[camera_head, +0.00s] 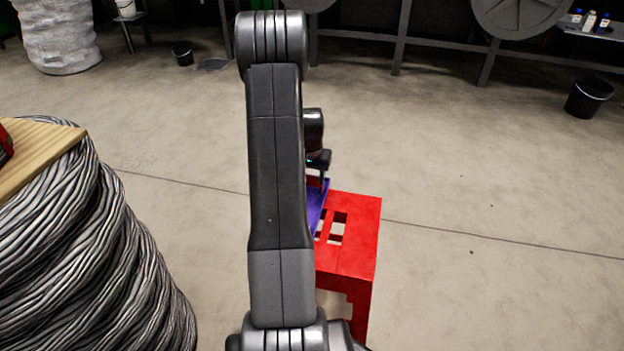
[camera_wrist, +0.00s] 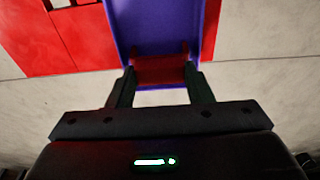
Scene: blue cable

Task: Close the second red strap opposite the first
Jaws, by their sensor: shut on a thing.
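In the wrist view, my gripper (camera_wrist: 160,80) has its two fingers on either side of a short red piece (camera_wrist: 160,69), which looks like a red strap. The fingers are shut on it. The red piece lies across the near end of a blue-purple trough-shaped part (camera_wrist: 158,25) with raised side walls. In the head view, the blue-purple part (camera_head: 314,205) shows only as a sliver beside my arm. My gripper (camera_head: 324,180) is mostly hidden there behind my arm. Another strap cannot be made out, and no cable is visible in the part.
A red stand (camera_head: 358,262) with cut-out openings is beside and under the blue-purple part. A large reel of grey cable (camera_head: 85,240) with a wooden board (camera_head: 40,150) stands at left. A black bucket (camera_head: 588,97) is at far right. The floor right of the stand is clear.

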